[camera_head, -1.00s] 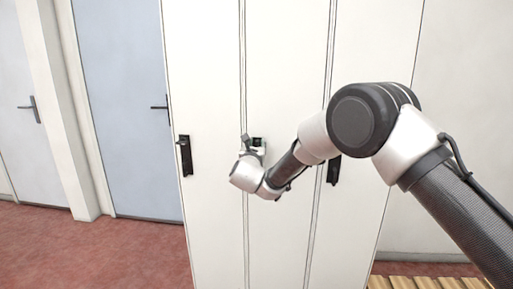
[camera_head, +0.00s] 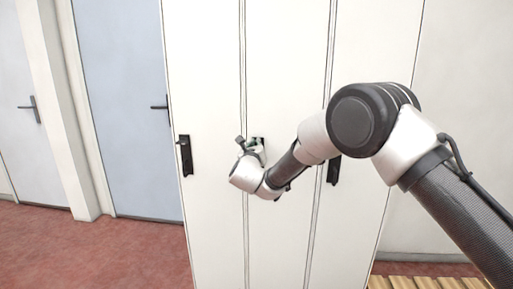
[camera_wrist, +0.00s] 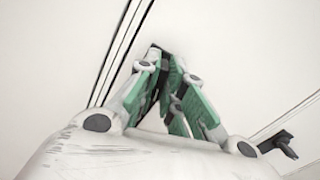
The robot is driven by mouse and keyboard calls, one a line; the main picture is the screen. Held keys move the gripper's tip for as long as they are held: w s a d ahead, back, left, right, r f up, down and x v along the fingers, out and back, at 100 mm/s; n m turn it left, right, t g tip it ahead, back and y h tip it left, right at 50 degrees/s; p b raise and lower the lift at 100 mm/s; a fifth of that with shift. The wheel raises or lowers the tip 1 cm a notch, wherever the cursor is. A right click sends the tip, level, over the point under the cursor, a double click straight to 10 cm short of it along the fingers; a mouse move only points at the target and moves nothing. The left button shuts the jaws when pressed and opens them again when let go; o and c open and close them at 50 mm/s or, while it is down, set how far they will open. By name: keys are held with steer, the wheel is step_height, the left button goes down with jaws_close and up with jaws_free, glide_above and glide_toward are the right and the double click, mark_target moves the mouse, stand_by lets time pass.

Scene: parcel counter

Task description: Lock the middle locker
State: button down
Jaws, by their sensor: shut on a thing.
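The middle locker (camera_head: 289,95) is the white door in the centre of the head view, and its door looks closed. It also fills most of the wrist view (camera_wrist: 240,50). My gripper (camera_head: 252,144) is at the left edge of this door, at handle height. In the wrist view my gripper (camera_wrist: 172,75) has its green-padded fingers close together around a dark part, which I take to be the middle locker's handle. The fingers hide most of that handle, so its angle and the lock state cannot be told.
The left locker has a black handle (camera_head: 185,155). The right locker's black handle (camera_head: 333,170) is partly behind my arm and shows in the wrist view (camera_wrist: 278,145). Red floor (camera_head: 90,250) is clear there.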

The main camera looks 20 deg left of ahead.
steer(key=n, duration=0.7)
steer(key=shift+a+f, duration=0.1)
steer(key=shift+f+n, duration=0.15)
steer(key=shift+n, duration=3.75)
steer(key=c, duration=1.5)
jaws_free()
steer(key=shift+c, duration=0.2)
steer(key=v, duration=1.2)
